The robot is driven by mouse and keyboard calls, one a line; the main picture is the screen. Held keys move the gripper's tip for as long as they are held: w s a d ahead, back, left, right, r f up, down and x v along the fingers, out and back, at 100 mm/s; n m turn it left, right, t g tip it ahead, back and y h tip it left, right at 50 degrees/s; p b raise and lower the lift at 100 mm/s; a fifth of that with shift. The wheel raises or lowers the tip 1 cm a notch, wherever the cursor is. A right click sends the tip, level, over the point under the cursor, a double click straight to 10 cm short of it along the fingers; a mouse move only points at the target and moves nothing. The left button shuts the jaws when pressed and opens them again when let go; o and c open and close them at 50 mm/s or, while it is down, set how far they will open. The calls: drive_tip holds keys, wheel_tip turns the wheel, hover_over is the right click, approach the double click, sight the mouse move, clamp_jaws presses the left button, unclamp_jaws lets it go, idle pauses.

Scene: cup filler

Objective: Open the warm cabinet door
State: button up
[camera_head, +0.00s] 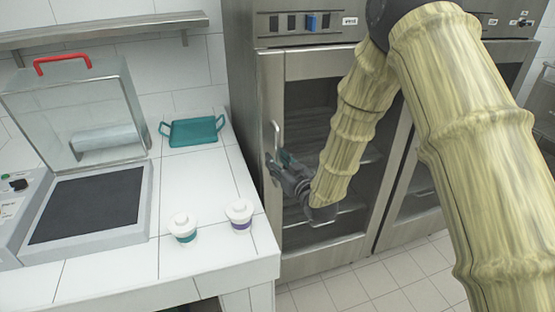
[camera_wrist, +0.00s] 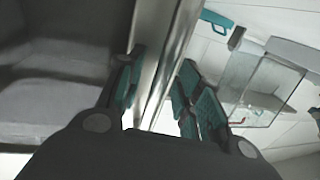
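The cabinet door (camera_head: 270,90) is a steel frame with a glass pane, and looks closed in the head view. Its vertical bar handle (camera_head: 277,136) is on the left edge. My gripper (camera_head: 281,160) is at the lower part of this handle. In the wrist view, the handle (camera_wrist: 172,62) runs between the two teal-padded fingers of my gripper (camera_wrist: 160,75). The fingers stand apart, with a visible gap on the left side of the bar. My arm covers part of the glass. The label above the door is too small to read surely.
A white-tiled counter (camera_head: 185,165) stands left of the cabinet, with two lidded cups (camera_head: 183,228) (camera_head: 239,215) near its front corner. A teal tray (camera_head: 193,131) and a clear-lidded machine (camera_head: 95,205) stand farther left. Floor (camera_head: 345,290) is clear before the cabinet.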

drive_tip(key=shift+w, duration=0.1)
clamp_jaws()
idle(0.3)
